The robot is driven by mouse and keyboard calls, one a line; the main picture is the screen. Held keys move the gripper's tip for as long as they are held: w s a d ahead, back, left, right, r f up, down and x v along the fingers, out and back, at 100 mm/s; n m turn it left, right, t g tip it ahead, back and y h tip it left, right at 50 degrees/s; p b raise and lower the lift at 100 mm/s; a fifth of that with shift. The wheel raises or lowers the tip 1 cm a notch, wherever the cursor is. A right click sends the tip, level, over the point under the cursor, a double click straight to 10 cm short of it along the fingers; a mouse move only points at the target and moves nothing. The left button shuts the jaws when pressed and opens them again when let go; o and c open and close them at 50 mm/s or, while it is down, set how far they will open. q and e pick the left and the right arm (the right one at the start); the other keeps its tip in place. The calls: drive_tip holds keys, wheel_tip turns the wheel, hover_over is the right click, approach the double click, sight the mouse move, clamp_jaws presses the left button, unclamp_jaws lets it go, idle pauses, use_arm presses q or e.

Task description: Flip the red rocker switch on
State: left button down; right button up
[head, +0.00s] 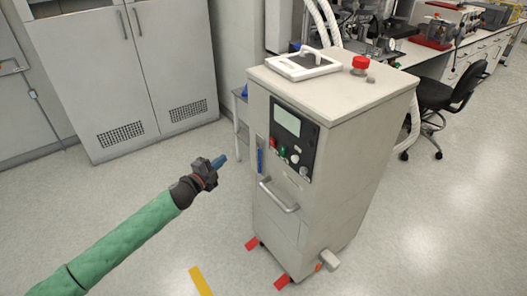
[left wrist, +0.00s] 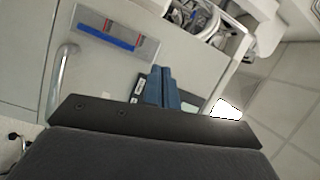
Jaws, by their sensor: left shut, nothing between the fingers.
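The grey machine cabinet (head: 335,170) stands right of centre in the head view. Its dark control panel (head: 306,149) carries a screen (head: 286,119), a small red control (head: 273,142) that looks like the red switch, a green one (head: 282,151) and a round knob. The switch is too small to tell which way it is tipped. My left gripper (head: 219,162) is shut and empty, left of the panel and apart from it, its blue fingers pointing toward the cabinet. In the left wrist view the shut fingers (left wrist: 162,86) cover part of the panel. My right gripper is not in view.
A bar handle (head: 279,196) sticks out below the panel; it also shows in the left wrist view (left wrist: 60,82). A blue strip (head: 259,158) sits left of the panel. A white device (head: 303,66) and a red knob (head: 361,63) are on top.

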sight(271, 141)
use_arm(q)
drive_tip(key=s+d+r+m+g+h, duration=0.2)
drive_tip(key=s+d+m+g+h, duration=0.1)
drive_tip(key=s+d+m+h, duration=0.1)
drive_tip(key=s+m+h, duration=0.1)
drive_tip(key=m+h, duration=0.1)
drive_tip(key=shift+s+r+m, duration=0.15)
drive_tip(key=shift+r+m, duration=0.2)
drive_tip(key=shift+m, duration=0.05)
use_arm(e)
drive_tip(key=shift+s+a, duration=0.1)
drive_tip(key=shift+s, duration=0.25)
use_arm(q)
drive_tip(key=shift+d, duration=0.1)
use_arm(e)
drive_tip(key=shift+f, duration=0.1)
